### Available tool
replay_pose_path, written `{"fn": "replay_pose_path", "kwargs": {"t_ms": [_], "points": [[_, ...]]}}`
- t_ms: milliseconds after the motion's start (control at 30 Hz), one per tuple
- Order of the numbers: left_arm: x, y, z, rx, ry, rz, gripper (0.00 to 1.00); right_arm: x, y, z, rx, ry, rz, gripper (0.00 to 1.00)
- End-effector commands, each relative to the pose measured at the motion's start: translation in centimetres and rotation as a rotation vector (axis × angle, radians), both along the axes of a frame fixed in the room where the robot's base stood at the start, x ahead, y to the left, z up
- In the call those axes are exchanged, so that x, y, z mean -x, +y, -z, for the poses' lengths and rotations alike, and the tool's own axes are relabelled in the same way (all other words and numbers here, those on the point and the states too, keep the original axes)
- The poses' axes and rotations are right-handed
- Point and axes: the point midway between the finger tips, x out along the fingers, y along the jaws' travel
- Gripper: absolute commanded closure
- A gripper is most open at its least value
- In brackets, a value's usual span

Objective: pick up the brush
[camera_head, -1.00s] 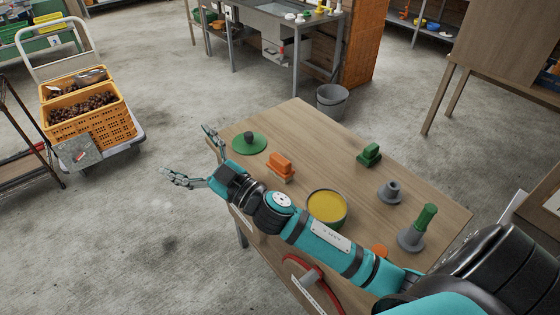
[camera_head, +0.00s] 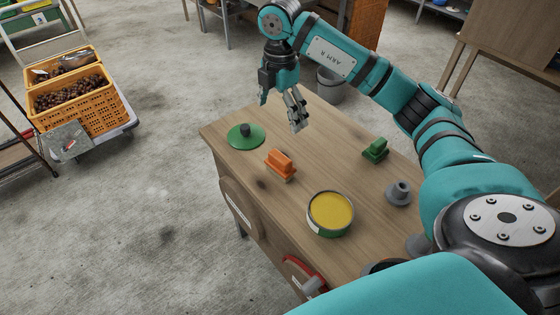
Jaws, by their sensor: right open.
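An orange brush-like block (camera_head: 281,162) with a pale underside lies on the wooden table (camera_head: 330,170), left of the middle. A smaller green block (camera_head: 375,149) of similar shape lies further right; I cannot tell for certain which of the two is the brush. My right gripper (camera_head: 281,113) points down with its fingers spread, empty. It hangs above the far part of the table, beyond the orange block and apart from it. My left gripper is not in view.
A green lid (camera_head: 246,137) with a dark knob lies left of the orange block. An open tin of yellow stuff (camera_head: 330,213) stands nearer. A grey stepped piece (camera_head: 398,193) is at right. A grey bucket (camera_head: 328,85) stands behind the table. Crates of chestnuts (camera_head: 85,105) are at left.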

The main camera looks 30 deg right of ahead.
Motion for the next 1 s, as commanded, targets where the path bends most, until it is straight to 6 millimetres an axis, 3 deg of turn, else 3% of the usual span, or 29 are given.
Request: {"fn": "replay_pose_path", "kwargs": {"t_ms": [500,767,1000], "points": [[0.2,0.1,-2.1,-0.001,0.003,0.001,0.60,0.1,0.0,10.2,0.000,0.006,0.000,0.02],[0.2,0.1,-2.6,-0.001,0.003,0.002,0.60,0.1,0.0,12.1,0.000,0.004,-0.002,0.02],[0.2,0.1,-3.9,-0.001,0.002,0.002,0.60,0.0,-0.1,15.6,-0.001,0.006,-0.001,0.02]]}}
